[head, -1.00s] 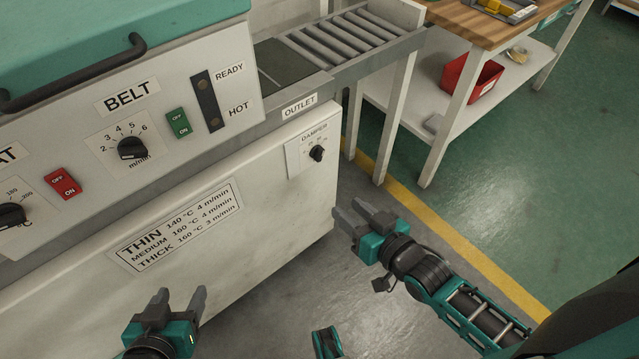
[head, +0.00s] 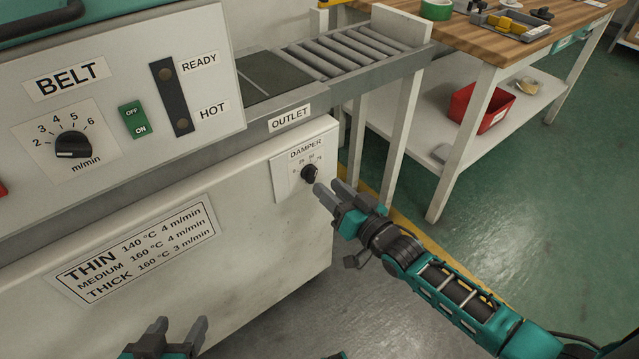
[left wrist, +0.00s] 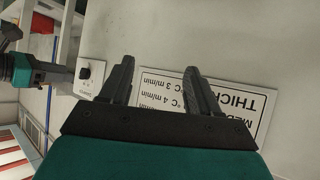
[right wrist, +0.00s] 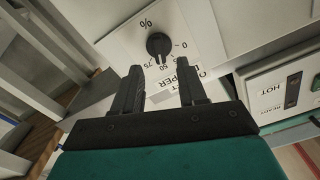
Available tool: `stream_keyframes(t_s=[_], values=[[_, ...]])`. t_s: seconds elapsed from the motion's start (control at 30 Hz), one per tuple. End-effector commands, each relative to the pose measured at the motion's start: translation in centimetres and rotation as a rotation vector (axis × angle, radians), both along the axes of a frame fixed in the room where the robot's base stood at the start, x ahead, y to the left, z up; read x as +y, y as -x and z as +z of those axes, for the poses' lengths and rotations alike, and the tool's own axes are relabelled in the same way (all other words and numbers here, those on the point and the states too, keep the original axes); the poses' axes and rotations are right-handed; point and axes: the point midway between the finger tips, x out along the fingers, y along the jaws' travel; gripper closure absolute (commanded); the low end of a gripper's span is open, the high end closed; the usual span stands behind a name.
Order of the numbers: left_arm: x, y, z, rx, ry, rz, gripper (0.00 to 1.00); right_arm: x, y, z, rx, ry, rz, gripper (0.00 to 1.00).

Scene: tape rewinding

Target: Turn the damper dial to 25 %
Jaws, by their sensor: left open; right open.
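The damper dial (head: 310,173) is a small black knob on a white plate (head: 287,183) marked DAMPER, near the right end of the machine's lower panel. In the right wrist view the knob (right wrist: 158,46) stands just beyond the fingertips, with 0, 50, 75 and % printed around it. My right gripper (head: 331,189) is open and empty, close to the dial at its lower right and apart from it. My left gripper (head: 182,332) is open and empty, low in front of the panel. In the left wrist view the dial (left wrist: 84,73) shows at the left.
A belt dial (head: 73,145), a green switch (head: 133,119) and a temperature sign (head: 137,248) are on the machine. The roller outlet (head: 345,55) juts out above the damper plate. A wooden-topped bench (head: 500,45) with a red bin (head: 482,108) below stands at the right.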

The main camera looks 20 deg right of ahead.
Motion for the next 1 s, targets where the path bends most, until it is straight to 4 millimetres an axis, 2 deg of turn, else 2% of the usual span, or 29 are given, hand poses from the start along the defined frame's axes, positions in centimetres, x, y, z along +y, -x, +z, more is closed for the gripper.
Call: stream_keyframes(t_s=[0.1,0.3,0.67,1.0], values=[[-0.2,0.1,-0.7,0.008,0.002,-0.005,0.38,0.7,-2.0,-0.2,-0.002,0.000,0.000,0.58],[-0.7,0.0,-0.6,0.002,0.013,-0.008,0.38,1.4,-3.8,-0.2,0.001,0.001,0.000,0.58],[-0.8,-0.2,-0.5,0.002,0.017,-0.008,0.38,1.6,-4.2,0.0,0.001,0.002,0.001,0.58],[-0.6,-0.3,-0.4,-0.002,0.015,-0.004,0.38,1.5,-4.2,-0.1,0.002,0.002,0.000,0.90]])
